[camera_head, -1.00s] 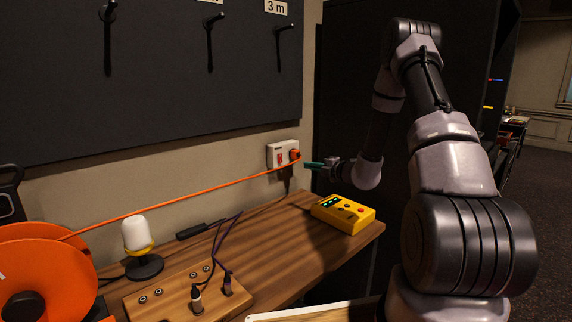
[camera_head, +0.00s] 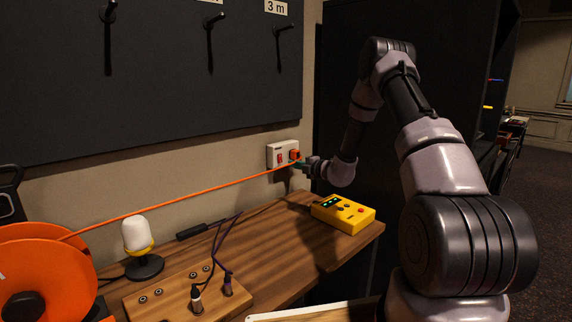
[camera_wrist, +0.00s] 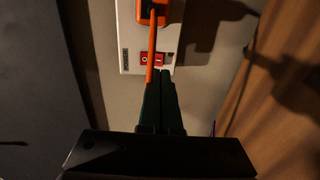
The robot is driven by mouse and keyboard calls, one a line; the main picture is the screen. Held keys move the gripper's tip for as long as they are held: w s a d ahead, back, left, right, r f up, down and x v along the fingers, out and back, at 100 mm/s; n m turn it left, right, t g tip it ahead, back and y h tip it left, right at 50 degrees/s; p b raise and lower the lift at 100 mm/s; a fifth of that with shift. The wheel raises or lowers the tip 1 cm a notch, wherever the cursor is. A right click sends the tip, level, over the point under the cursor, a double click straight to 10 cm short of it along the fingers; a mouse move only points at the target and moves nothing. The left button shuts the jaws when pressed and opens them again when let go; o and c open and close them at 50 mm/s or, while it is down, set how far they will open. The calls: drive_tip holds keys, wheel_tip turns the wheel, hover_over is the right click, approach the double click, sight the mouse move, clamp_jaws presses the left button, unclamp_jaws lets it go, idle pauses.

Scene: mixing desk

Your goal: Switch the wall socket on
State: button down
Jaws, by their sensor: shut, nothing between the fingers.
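The white wall socket (camera_head: 272,158) is on the wall above the back of the desk. Its red rocker switch (camera_head: 281,159) sits left of an orange plug (camera_head: 295,155) with an orange cable. In the wrist view the red switch (camera_wrist: 152,59) shows just beyond my fingertips, near its right end. My gripper (camera_wrist: 164,74) is shut and empty, its dark green fingers together. In the head view my gripper (camera_head: 299,164) is at the socket's right side, by the plug. I cannot tell whether the fingertips touch the switch, nor which way the rocker is tipped.
The orange cable (camera_head: 180,202) runs taut from the plug to an orange reel (camera_head: 40,262) at left. A yellow box (camera_head: 343,213) stands on the desk below my arm. A white-topped lamp (camera_head: 138,235) and wooden jack board (camera_head: 170,300) stand further left.

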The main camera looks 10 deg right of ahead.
sight(281, 162)
drive_tip(key=shift+x, duration=2.45)
drive_tip(key=shift+w+a, duration=0.1)
drive_tip(key=shift+a, duration=0.05)
drive_tip(key=shift+d+f, duration=0.1)
drive_tip(key=shift+d, duration=0.15)
drive_tip(key=f+v, duration=0.3)
drive_tip(key=v, duration=1)
drive_tip(key=shift+s, duration=0.45)
drive_tip(key=shift+d+f, duration=0.1)
drive_tip(key=shift+d, duration=0.05)
